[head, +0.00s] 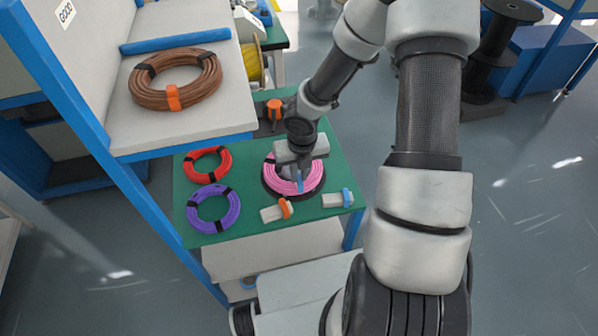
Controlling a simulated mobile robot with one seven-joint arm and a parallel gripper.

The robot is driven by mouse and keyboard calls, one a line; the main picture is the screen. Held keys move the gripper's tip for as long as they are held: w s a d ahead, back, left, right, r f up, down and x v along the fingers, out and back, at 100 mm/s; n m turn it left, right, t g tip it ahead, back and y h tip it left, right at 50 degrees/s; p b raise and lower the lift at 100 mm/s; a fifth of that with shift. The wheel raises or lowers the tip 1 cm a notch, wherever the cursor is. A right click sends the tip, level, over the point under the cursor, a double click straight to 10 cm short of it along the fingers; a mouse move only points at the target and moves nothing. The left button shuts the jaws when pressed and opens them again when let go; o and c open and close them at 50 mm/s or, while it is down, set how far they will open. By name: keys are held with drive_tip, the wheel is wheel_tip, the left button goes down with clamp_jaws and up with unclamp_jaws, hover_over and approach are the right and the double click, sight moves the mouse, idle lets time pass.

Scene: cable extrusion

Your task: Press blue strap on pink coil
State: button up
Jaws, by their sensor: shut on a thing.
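The pink coil (314,183) lies on a round dark base on the green table, near its right part. My gripper (299,172) reaches down from above over the coil and hides part of its middle and back. It is shut on a small blue strap (300,186), which hangs upright at the coil's front section. I cannot tell whether the strap touches the coil. A grey block with blue pieces (346,196) stands on the table to the right of the coil's front.
A red coil (207,166) and a purple coil (213,212) lie on the green table (255,228) at left. A grey block with an orange strap (286,207) is in front of the pink coil. A brown coil (150,98) with an orange strap sits on the raised shelf (130,140) at upper left.

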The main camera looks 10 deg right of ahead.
drive_tip(key=shift+f+b, duration=0.3)
drive_tip(key=shift+f, duration=0.25)
drive_tip(key=shift+f, duration=0.6)
idle(1.3)
drive_tip(key=o, duration=0.9)
drive_tip(key=shift+r, duration=0.1)
wheel_tip(320, 180, up, 8)
drive_tip(key=p, duration=0.8)
